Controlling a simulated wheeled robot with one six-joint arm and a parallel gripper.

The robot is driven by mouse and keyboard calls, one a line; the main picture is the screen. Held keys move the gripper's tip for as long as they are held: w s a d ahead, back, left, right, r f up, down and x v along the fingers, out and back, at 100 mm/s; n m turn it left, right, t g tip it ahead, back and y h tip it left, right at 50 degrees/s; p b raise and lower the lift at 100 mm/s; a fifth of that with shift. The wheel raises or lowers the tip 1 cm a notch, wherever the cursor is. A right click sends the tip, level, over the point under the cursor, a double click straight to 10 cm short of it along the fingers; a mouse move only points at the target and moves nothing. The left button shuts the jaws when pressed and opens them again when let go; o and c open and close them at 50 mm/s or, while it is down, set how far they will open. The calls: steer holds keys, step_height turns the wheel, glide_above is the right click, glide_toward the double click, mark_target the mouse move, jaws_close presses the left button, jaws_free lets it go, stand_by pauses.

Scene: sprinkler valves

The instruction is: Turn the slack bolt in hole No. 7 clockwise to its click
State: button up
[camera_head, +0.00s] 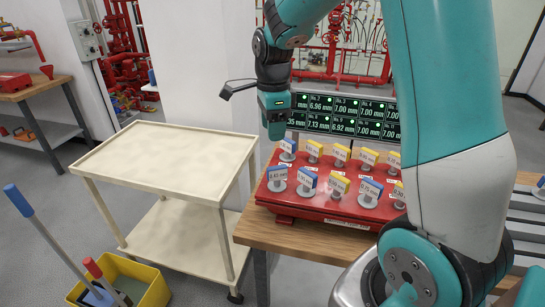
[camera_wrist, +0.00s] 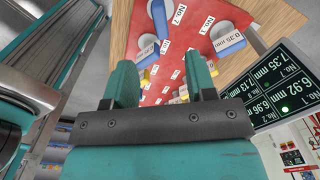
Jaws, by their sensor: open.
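A red plate (camera_head: 340,210) on a wooden table carries two rows of bolts with blue or yellow tags. In the wrist view the red plate (camera_wrist: 205,50) is seen from above at an angle. A No. 7 label (camera_wrist: 180,14) lies at the top, between a blue-tagged bolt (camera_wrist: 158,18) and a No. 1 label (camera_wrist: 206,24). I cannot tell for sure which bolt sits in hole No. 7; hole labels are too small in the head view. My gripper (camera_head: 274,131) is above the plate's back left corner. In the wrist view its jaws (camera_wrist: 162,85) are apart and empty.
A lit display (camera_head: 345,117) with millimetre readings stands behind the plate; it is close on the right in the wrist view (camera_wrist: 280,90). A cream cart (camera_head: 165,160) stands left of the wooden table (camera_head: 300,240). A yellow bucket (camera_head: 130,280) is on the floor.

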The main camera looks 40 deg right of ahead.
mark_target(273, 177)
step_height(273, 177, down, 16)
steer(key=shift+a+r+p, duration=0.1)
steer(key=shift+p, duration=0.85)
jaws_close()
steer(key=m, duration=0.5)
steer(key=shift+w, duration=0.15)
steer(key=m, duration=0.3)
steer(key=m+p, duration=0.1)
steer(key=m, duration=0.1)
steer(key=shift+w+d, duration=0.1)
steer(key=shift+d, duration=0.25)
